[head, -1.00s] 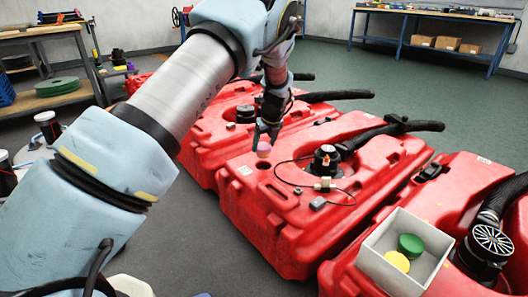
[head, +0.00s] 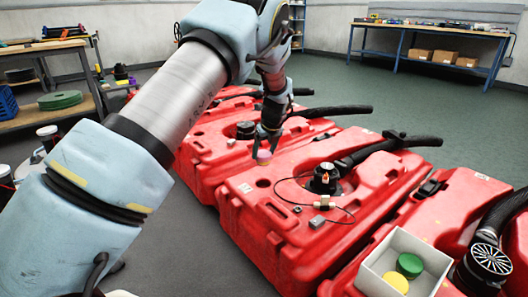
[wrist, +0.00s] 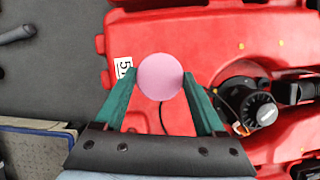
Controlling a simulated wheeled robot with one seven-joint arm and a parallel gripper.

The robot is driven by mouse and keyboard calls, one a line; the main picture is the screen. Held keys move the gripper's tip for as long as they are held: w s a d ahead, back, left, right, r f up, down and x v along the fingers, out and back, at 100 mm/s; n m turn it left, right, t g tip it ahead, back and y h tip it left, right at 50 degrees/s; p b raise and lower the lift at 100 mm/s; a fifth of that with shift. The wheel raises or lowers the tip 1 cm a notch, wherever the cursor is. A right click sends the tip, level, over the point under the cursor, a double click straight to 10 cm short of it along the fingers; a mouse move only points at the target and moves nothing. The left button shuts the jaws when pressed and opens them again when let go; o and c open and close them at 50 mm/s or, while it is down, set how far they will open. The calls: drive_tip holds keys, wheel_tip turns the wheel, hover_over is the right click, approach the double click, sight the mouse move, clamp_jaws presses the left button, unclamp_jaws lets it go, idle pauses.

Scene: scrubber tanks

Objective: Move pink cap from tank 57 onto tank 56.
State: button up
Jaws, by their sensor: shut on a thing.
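The pink cap (head: 264,156) is held between the fingertips of my gripper (head: 268,138), raised above the red tanks. In the wrist view the round pink cap (wrist: 160,77) sits between the two green fingers, over a red tank (wrist: 215,35) with a white label (wrist: 123,67). The label starts with a 5; the rest is not legible. In the head view the middle red tank (head: 250,218) has an uncovered dark hole (head: 263,183) below and in front of the cap. The red tank behind it (head: 200,168) also has a dark hole (head: 198,134). The head view does not show readable tank numbers.
A white box (head: 372,269) with a green cap (head: 409,264) and a yellow cap (head: 396,281) stands on the nearest tank. Black hoses (head: 395,143) and a thin cable lie across the tanks. Workbenches stand at the back (head: 440,33) and left.

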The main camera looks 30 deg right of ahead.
sight(264, 154)
drive_tip(key=shift+r+p, duration=0.55)
drive_tip(key=shift+p, duration=0.05)
idle(0.6)
drive_tip(key=shift+r+p, duration=2.45)
drive_tip(key=shift+r, duration=0.05)
